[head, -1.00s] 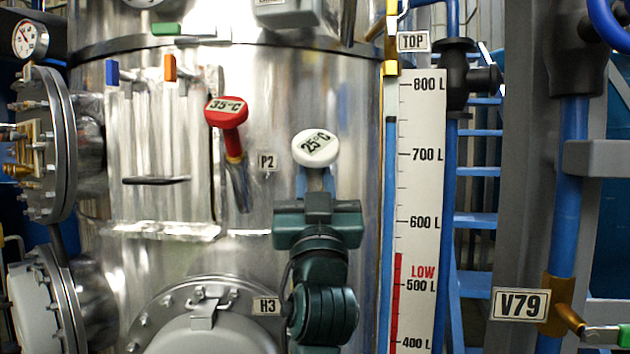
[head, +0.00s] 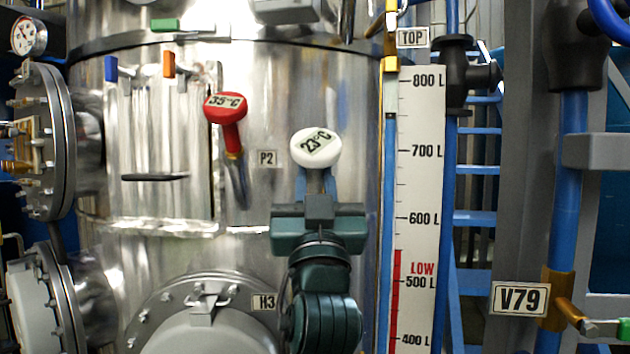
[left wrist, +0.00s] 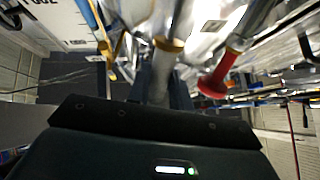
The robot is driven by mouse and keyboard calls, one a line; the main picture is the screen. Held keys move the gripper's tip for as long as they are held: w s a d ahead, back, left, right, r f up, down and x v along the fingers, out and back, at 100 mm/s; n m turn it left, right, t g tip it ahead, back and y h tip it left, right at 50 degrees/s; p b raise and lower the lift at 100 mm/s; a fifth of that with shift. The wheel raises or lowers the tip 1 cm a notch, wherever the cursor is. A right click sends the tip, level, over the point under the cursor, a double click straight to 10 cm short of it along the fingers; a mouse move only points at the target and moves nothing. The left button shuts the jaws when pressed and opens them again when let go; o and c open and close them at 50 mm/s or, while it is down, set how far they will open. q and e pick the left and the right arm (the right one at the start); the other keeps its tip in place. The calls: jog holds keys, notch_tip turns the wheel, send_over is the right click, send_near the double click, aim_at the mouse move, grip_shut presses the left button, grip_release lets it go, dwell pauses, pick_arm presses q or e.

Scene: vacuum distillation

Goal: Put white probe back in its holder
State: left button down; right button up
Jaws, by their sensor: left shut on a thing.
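The white probe (head: 316,147) has a round white head reading 23°C. My left gripper (head: 316,186) is shut on it just below the head, with blue fingers at either side. The dark green gripper body hides the probe's lower part and whatever is behind it. In the left wrist view, a pale shaft (left wrist: 161,75) between the fingers lines up with a gold collar (left wrist: 171,45) and a metal tube (left wrist: 182,20). I cannot tell how far the probe is inside. My right gripper is not in view.
A red probe (head: 225,107) reading 35°C sits in a metal tube to the left, close to my gripper. The level scale (head: 420,190) is at right.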

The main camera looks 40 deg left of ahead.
pick_arm(q)
jog(key=shift+s+d+f+b, duration=0.25)
jog(key=shift+s+d, duration=0.5)
jog(key=shift+s+d+f+b, duration=0.2)
jog(key=shift+s+d+f, duration=0.05)
jog(key=shift+s+d, duration=0.5)
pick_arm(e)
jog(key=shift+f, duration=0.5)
